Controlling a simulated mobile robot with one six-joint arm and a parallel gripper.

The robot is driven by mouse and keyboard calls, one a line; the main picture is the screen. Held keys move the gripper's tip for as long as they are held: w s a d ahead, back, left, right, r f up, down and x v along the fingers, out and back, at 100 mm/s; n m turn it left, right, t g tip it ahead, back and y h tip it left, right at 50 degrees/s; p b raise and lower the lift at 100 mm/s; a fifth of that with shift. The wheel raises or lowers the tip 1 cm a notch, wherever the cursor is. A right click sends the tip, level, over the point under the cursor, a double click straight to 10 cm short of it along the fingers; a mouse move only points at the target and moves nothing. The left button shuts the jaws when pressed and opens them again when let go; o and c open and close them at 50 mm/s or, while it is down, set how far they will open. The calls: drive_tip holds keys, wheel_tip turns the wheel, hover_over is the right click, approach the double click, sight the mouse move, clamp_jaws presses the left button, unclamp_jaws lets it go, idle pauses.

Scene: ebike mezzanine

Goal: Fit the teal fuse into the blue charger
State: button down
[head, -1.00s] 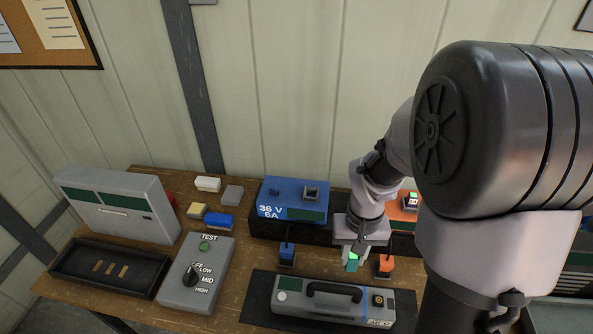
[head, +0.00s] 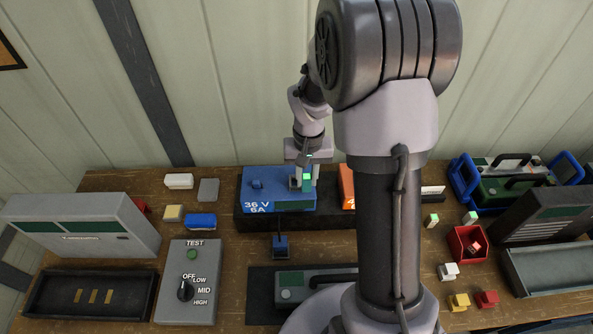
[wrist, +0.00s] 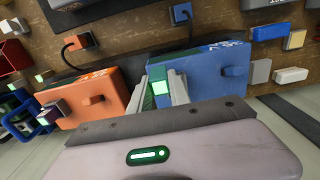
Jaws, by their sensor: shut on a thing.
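The blue charger (head: 262,197), marked 36 V 6A, stands on a dark plinth at the back of the bench. It also shows in the wrist view (wrist: 212,85). My gripper (head: 306,180) points down at the right part of its top and is shut on the teal fuse (head: 308,179). The fuse's bright green face shows between the fingers in the wrist view (wrist: 160,86). A dark socket block (head: 294,183) sits just left of the fuse in the head view. The fingers hide the fuse's lower end, so I cannot tell whether it is in the socket or above it.
The orange charger (wrist: 85,98) stands close beside the blue one. A plug on a cable (head: 281,246) stands in front. A grey tester (head: 188,283) and black tray (head: 90,296) are at left. A red bin (head: 467,244) and loose small blocks are at right.

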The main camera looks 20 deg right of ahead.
drive_tip(key=w, duration=0.5)
drive_tip(key=shift+a+f+p, duration=0.2)
drive_tip(key=shift+f+p, duration=0.15)
wheel_tip(320, 180, down, 4)
drive_tip(key=b, duration=0.2)
drive_tip(key=shift+r+b, duration=0.1)
drive_tip(key=shift+b, duration=0.25)
drive_tip(key=shift+r, duration=0.25)
drive_tip(key=shift+f, duration=0.2)
drive_tip(key=c, duration=1.2)
unclamp_jaws()
drive_tip(key=shift+r, duration=0.15)
